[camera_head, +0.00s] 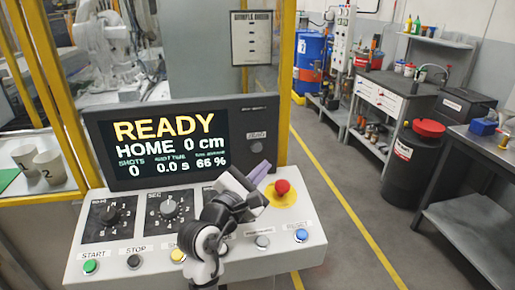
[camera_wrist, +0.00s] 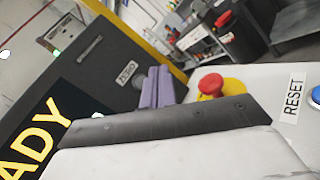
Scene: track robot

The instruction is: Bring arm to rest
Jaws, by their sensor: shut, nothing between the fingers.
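My arm reaches up over the control console (camera_head: 100,262) in the head view. My gripper (camera_head: 261,173) has purple fingers and is shut and empty. It is raised in front of the lower right of the screen panel, left of the red emergency button (camera_head: 282,187) on its yellow base. In the wrist view the purple fingers (camera_wrist: 157,87) lie together, with the red button (camera_wrist: 211,84) to their right. The screen (camera_head: 163,143) reads READY, HOME 0 cm. My arm hides part of the console's middle.
The console carries a green START button (camera_head: 90,266), a black STOP button (camera_head: 133,261), a blue RESET button (camera_head: 301,235) and dials (camera_head: 170,208). Two numbered cups (camera_head: 49,167) stand at the left behind a yellow post. Workbenches and a black bin (camera_head: 412,165) stand at the right; the floor between is clear.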

